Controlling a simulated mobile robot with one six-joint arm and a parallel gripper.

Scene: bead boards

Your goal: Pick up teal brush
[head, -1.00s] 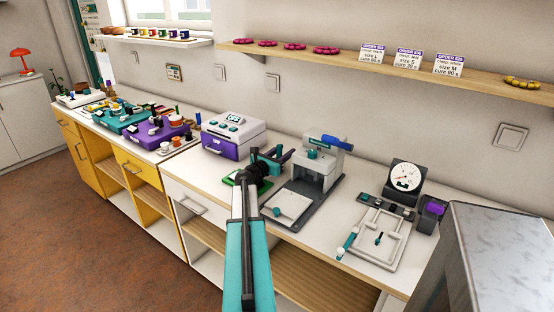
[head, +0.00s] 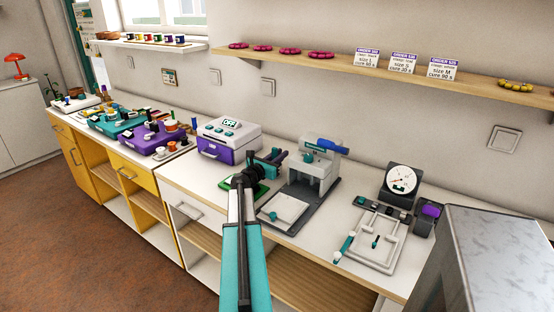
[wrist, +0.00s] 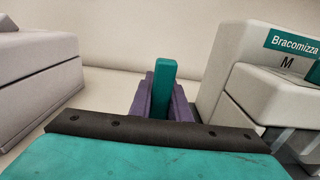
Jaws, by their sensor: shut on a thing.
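The teal brush shows as an upright teal bar (wrist: 162,88) in the wrist view. It stands between the two purple fingers of my gripper (wrist: 160,97), which are shut on it. Its lower part is hidden behind the fingers and the wrist edge. In the head view my gripper (head: 273,158) is over the counter, between the purple-and-white machine and the grey press. The brush is too small there to tell apart from my teal and dark gripper parts.
The purple-and-white machine (head: 228,141) stands left of my gripper and the grey press (head: 314,170) right of it. A green mat (head: 257,189) lies below. Further right are a white frame jig (head: 372,243) and a dial gauge (head: 402,180). A wall shelf (head: 370,66) runs above.

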